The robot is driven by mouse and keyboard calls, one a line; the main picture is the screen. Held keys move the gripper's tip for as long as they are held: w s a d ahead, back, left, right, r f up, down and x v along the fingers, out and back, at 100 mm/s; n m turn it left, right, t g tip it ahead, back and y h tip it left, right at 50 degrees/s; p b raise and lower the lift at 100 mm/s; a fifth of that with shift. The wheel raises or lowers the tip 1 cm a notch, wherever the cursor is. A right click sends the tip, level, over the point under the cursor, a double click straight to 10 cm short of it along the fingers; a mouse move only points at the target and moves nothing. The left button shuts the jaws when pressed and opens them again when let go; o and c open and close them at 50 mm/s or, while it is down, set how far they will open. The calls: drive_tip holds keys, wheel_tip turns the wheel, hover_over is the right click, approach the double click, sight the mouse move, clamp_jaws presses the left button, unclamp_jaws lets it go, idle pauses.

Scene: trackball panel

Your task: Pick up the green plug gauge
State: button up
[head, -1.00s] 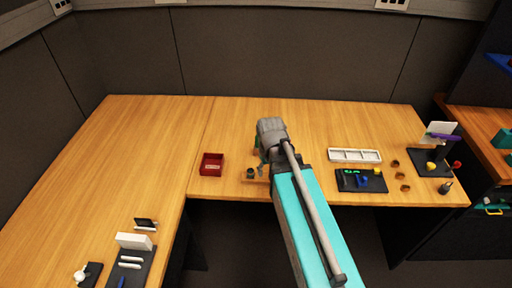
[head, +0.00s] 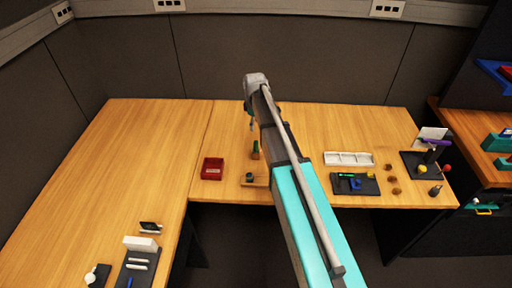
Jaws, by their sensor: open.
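A small, slim green piece (head: 346,175) lies on the black mat at the right of the desk; it may be the green plug gauge, but it is too small to be sure. A small upright brown and green thing (head: 255,151) stands near the wooden board (head: 258,184), partly beside my arm. My gripper (head: 252,127) points down above the desk, just above and left of that upright thing in the picture. It is open, and I see nothing held in it. My arm covers part of the board and desk.
A red box (head: 212,168) stands left of the board. A blue part and a yellow part share the black mat (head: 342,187). Behind it is a white divided tray (head: 349,159), with several brown rings (head: 391,179) to its right. The rear left desk is clear.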

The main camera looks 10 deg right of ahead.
sight(256, 146)
drive_tip(key=shift+f, duration=0.15)
wheel_tip(256, 146, down, 8)
drive_tip(key=b, duration=0.8)
drive_tip(key=shift+f+b, duration=0.2)
drive_tip(key=shift+b, duration=0.15)
drive_tip(key=shift+f, duration=0.1)
idle(0.3)
drive_tip(key=f+b, duration=0.3)
drive_tip(key=shift+w+d+f+b, duration=0.15)
drive_tip(key=shift+d+f+b, duration=0.05)
drive_tip(key=shift+d+b, duration=0.1)
drive_tip(key=shift+f+b, duration=0.8)
clamp_jaws()
